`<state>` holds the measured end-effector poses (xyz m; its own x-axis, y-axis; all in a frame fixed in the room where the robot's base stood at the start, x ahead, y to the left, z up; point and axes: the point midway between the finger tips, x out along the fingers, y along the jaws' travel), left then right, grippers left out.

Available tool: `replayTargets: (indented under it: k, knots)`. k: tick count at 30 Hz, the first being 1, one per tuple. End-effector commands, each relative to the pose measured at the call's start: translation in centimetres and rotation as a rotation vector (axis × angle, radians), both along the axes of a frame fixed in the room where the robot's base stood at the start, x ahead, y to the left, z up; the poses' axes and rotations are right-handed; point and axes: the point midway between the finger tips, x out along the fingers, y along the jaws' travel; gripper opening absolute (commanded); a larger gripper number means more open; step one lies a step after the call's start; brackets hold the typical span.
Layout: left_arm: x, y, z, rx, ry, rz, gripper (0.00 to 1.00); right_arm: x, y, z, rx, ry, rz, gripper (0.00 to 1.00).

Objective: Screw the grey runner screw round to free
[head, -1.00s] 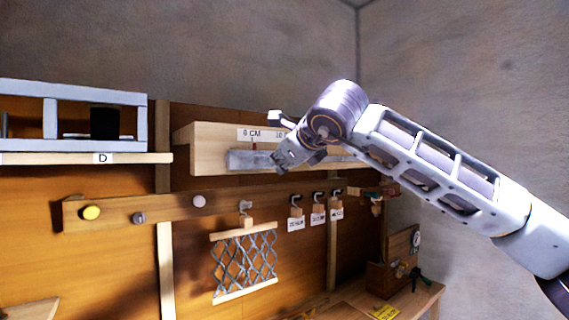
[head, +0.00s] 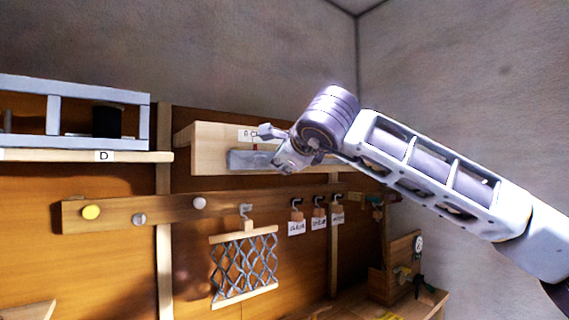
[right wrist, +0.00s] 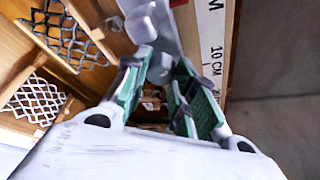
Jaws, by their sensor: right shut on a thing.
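The grey runner (head: 250,160) lies along the front of the pale wooden rail (head: 208,150) in the head view. My right gripper (head: 277,147) is at this runner, its fingers at different heights. In the right wrist view its green-padded fingers (right wrist: 164,75) are shut on a small grey piece (right wrist: 160,68), which I take to be the runner screw. The fingers cover most of it, so its thread and depth are hidden. The runner also shows beyond the fingertips in the right wrist view (right wrist: 168,35). My left gripper is not in view.
A peg board (head: 175,211) with yellow and grey knobs runs below the rail. A grey lattice (head: 243,265) and several tagged hooks hang there. A grey-framed shelf (head: 75,88) is at left. The wall at right is bare.

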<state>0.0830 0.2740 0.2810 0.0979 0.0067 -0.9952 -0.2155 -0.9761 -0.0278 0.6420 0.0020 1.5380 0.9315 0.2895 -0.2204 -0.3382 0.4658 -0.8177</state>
Motion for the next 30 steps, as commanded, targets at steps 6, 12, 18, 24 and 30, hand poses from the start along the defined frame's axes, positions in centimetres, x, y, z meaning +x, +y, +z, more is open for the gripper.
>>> replayTargets:
  k: [6,12,18,24,30]
  knots:
    - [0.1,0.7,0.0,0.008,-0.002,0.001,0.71,0.0,0.0,0.0,-0.001,0.001,0.001,0.04]
    - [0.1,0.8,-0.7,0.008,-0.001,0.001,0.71,0.0,0.0,-0.2,-0.053,-0.039,0.0,0.04]
    - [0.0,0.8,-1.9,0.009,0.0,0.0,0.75,-0.1,0.0,-0.3,-0.157,-0.115,0.0,0.04]
    - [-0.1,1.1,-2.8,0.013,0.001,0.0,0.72,-0.1,0.0,-0.3,-0.242,-0.176,-0.002,0.04]
    - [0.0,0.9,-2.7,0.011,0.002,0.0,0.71,0.0,0.0,-0.2,-0.259,-0.187,-0.001,0.04]
